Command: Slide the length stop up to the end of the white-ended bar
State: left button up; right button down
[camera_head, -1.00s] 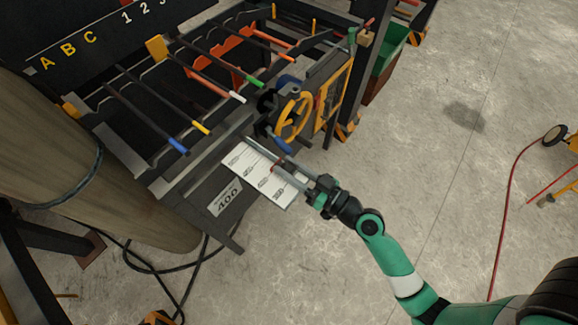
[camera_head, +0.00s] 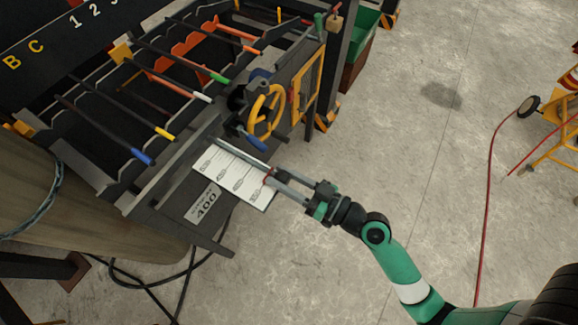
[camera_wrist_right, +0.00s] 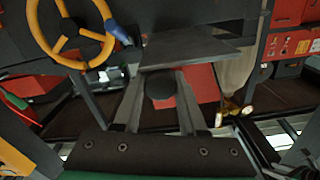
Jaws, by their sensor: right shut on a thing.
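The white-ended bar (camera_head: 203,97) lies in the rack between the yellow-ended and green-ended bars. Its white tip points to the front right. My right gripper (camera_head: 270,178) reaches in from the lower right, beside the printed card, in front of the bar ends. In the right wrist view its two fingers (camera_wrist_right: 160,105) lie on either side of a dark round part (camera_wrist_right: 160,86). A grey plate (camera_wrist_right: 185,52), which looks like the length stop, is just beyond the fingertips. The gripper is shut on a part of it; the exact contact is unclear. My left gripper is out of view.
A yellow handwheel (camera_head: 266,110) with a blue handle (camera_head: 250,141) stands close to the right gripper. The blue-ended bar (camera_head: 143,157) and yellow-ended bar (camera_head: 166,133) lie to the left. A white card (camera_head: 232,178) lies below.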

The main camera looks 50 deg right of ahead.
jog(key=shift+c, duration=2.3)
grip_release()
jog(key=p+v, duration=0.4)
jog(key=v, duration=0.7)
jog(key=shift+s+p, duration=0.25)
jog(key=shift+p, duration=0.1)
